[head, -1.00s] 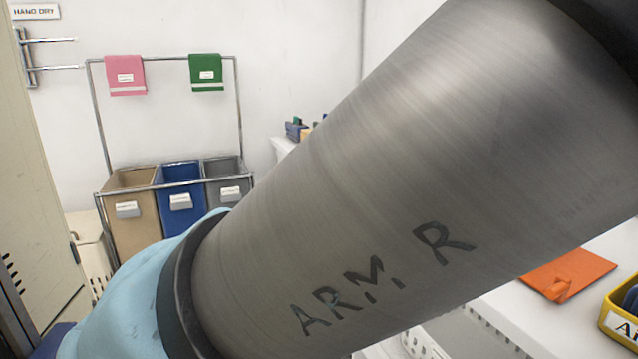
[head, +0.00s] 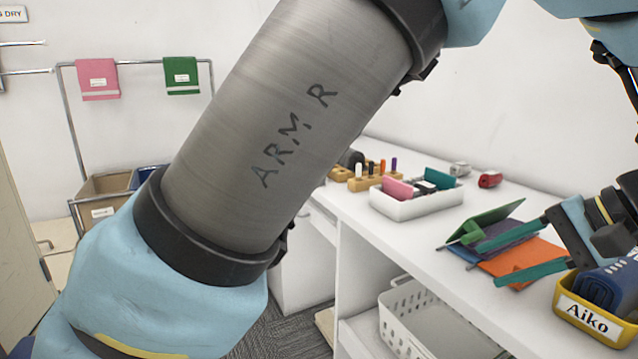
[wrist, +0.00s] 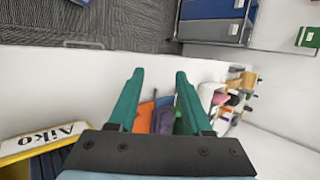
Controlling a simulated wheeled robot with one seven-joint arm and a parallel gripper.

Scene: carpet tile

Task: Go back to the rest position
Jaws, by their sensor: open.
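My gripper (head: 488,266) is at the right of the head view, above the white counter (head: 400,222). Its two teal fingers are spread apart. They also show in the wrist view (wrist: 160,74), with nothing held between them. Behind and below them lie flat coloured pieces: green (head: 492,221), purple (head: 508,238) and orange (head: 535,256). The fingers partly cover these in the head view, and I cannot tell how high above them they are. My large grey arm link crosses the middle of the head view.
A yellow bin labelled Aiko (head: 590,318) with dark blue contents stands beside my gripper. A white tray (head: 415,203) of coloured items and wooden holders stand farther back on the counter. A white basket (head: 432,325) is on the shelf below. Towels hang on a rack at left.

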